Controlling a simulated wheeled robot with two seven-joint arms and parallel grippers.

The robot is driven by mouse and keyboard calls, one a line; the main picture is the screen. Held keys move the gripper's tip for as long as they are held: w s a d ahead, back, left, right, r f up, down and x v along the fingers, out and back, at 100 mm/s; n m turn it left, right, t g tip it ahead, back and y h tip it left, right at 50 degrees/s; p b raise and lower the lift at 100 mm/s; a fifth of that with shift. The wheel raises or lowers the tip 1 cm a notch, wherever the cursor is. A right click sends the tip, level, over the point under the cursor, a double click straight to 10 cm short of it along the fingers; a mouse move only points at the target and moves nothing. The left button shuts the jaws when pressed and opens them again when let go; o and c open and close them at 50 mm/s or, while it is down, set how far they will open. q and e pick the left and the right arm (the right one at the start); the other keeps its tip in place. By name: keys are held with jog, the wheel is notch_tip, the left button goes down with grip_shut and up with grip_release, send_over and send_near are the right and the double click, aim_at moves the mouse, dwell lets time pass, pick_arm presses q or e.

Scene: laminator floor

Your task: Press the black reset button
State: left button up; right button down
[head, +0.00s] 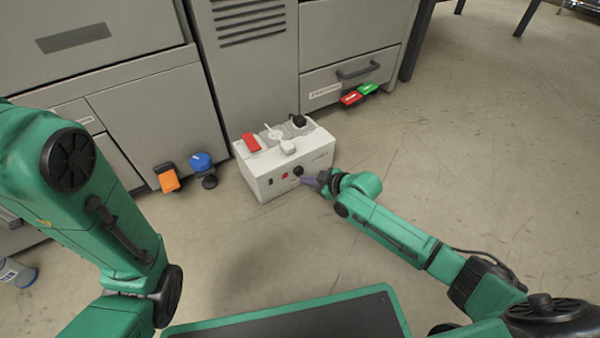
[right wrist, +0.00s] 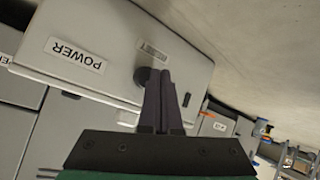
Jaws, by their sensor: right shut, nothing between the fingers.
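A white laminator box (head: 262,184) stands on the floor against the grey cabinets. On its front face is a round black button (head: 298,170), with small red and dark controls to its left. My right gripper (head: 309,181) is shut and empty, its tips close to the lower right of the button. In the right wrist view the closed fingers (right wrist: 165,80) point at the face and partly cover a round black part (right wrist: 141,75), which looks like the button. I cannot tell whether they touch. My left arm shows on the left, but its gripper is out of view.
The box top carries a red rocker (head: 250,142), a pale lever and a black knob (head: 298,121). An orange object (head: 167,178) and a blue-topped one (head: 201,162) are left of the box. Red and green tags (head: 359,94) are by the drawer. Floor to the right is clear.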

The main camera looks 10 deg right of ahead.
jog(key=shift+w, duration=0.1)
jog(key=shift+w+a, duration=0.2)
jog(key=shift+w, duration=0.1)
jog(key=shift+w+a+b, duration=0.15)
jog(key=shift+w+b, duration=0.35)
dwell(0.7)
jog(key=shift+s+d+p, duration=0.3)
jog(key=shift+s+p, duration=0.6)
jog(key=shift+p, duration=0.1)
